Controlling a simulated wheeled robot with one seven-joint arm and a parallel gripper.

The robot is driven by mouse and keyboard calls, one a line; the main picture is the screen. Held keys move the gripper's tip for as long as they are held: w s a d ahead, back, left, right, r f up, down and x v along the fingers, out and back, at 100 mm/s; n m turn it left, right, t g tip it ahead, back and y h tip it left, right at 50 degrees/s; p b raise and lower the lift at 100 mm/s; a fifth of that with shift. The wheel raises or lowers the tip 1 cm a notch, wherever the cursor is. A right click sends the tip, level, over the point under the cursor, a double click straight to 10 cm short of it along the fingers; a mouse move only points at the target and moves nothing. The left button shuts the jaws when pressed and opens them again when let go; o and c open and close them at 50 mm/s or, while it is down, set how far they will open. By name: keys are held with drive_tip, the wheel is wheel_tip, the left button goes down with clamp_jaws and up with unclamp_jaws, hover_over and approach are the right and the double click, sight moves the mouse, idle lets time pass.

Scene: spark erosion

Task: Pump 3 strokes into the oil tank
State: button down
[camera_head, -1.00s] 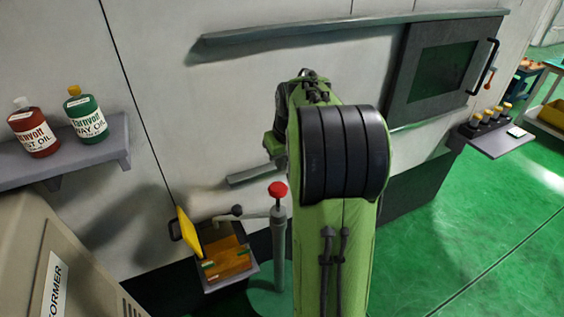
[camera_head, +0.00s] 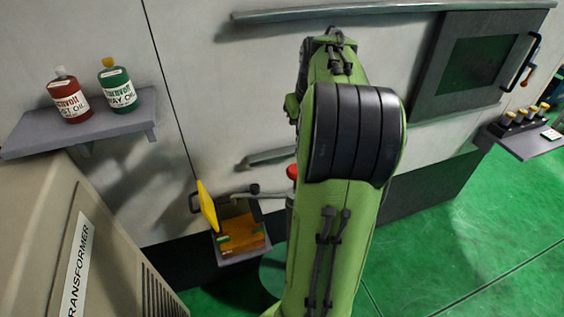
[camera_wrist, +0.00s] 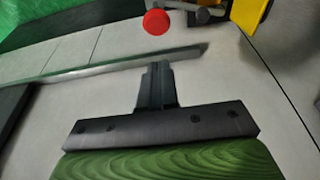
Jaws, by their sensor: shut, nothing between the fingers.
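The oil tank (camera_head: 242,238) is an open box low at the machine's wall, with amber oil inside and its yellow lid (camera_head: 207,206) tilted up. Part of the yellow lid (camera_wrist: 250,14) shows at the top right there. My gripper (camera_wrist: 158,68) is shut and empty. It is hidden behind my arm in the head view.
A shelf at the left holds a red oil bottle (camera_head: 69,97) and a green way oil bottle (camera_head: 118,88). The transformer cabinet (camera_head: 90,235) stands at the lower left. A long rail (camera_head: 400,10) crosses the wall. Green floor (camera_head: 450,240) is clear at the right.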

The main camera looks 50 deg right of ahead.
sight(294, 168)
drive_tip(key=x, duration=0.4)
drive_tip(key=b+x, duration=0.1)
drive_tip(key=x, duration=0.3)
drive_tip(key=b+x, duration=0.1)
drive_tip(key=x, duration=0.4)
drive_tip(key=shift+s+a+f, duration=0.15)
drive_tip(key=shift+s+f, duration=0.05)
drive_tip(key=shift+s, duration=0.15)
drive_tip(key=shift+f, duration=0.4)
